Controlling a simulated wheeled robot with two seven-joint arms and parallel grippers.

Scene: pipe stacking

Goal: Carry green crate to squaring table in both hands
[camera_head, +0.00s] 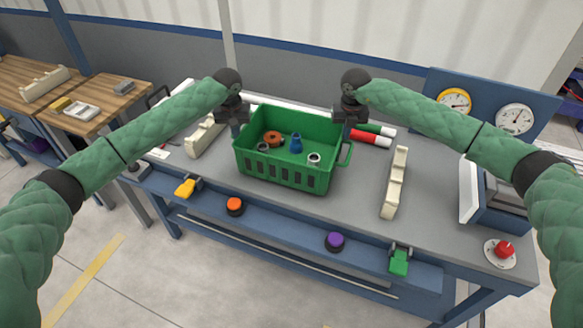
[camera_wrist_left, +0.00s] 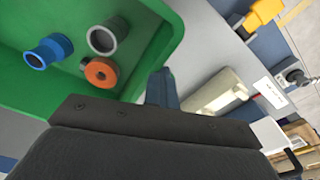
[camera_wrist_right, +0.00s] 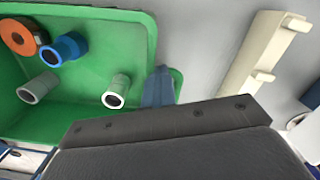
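The green crate (camera_head: 285,175) stands upright on the grey-topped blue table (camera_head: 360,215). Inside lie an orange ring (camera_head: 272,138), a blue fitting (camera_head: 296,143) and grey pipe pieces (camera_head: 314,158). My left gripper (camera_head: 236,128) is at the crate's left end; my right gripper (camera_head: 348,128) is at its right end by the handle loop (camera_head: 346,154). Each wrist view shows a blue finger, left (camera_wrist_left: 162,88) and right (camera_wrist_right: 158,88), close beside the crate rim. The fingers overlap in view, so their opening and any hold on the crate are hidden. I cannot tell which surface is the squaring table.
Cream racks (camera_head: 205,136) (camera_head: 395,182) stand left and right of the crate. A red button (camera_head: 503,250) sits at the right edge. Wooden benches (camera_head: 90,105) stand at far left.

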